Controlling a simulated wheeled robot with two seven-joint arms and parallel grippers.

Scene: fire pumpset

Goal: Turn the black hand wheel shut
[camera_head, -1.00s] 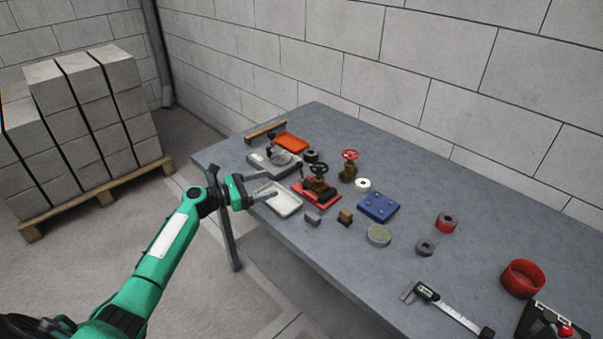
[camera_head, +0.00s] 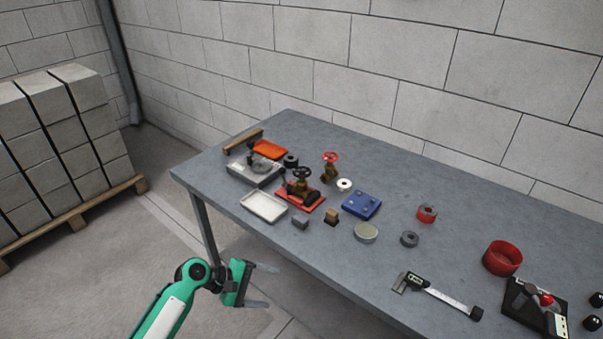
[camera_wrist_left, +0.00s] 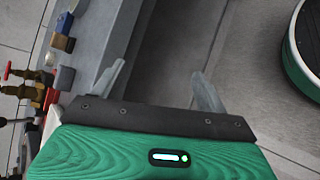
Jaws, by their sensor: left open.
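The black hand wheel (camera_head: 302,173) sits on top of a brass valve (camera_head: 299,187) on a red base plate (camera_head: 307,203), toward the far left part of the table. A second valve with a red hand wheel (camera_head: 330,157) stands behind it to the right. My left gripper (camera_head: 265,285) is open and empty, off the table's front edge and well apart from the black wheel. In the left wrist view its two fingers (camera_wrist_left: 158,88) are spread with nothing between them. My right gripper is not in view.
The grey table (camera_head: 340,262) holds a white tray (camera_head: 264,207), a blue plate (camera_head: 361,205), a grey box (camera_head: 255,172), an orange tray (camera_head: 270,149), a caliper (camera_head: 440,296) and a red ring (camera_head: 502,257). A pallet of blocks (camera_head: 60,150) stands left.

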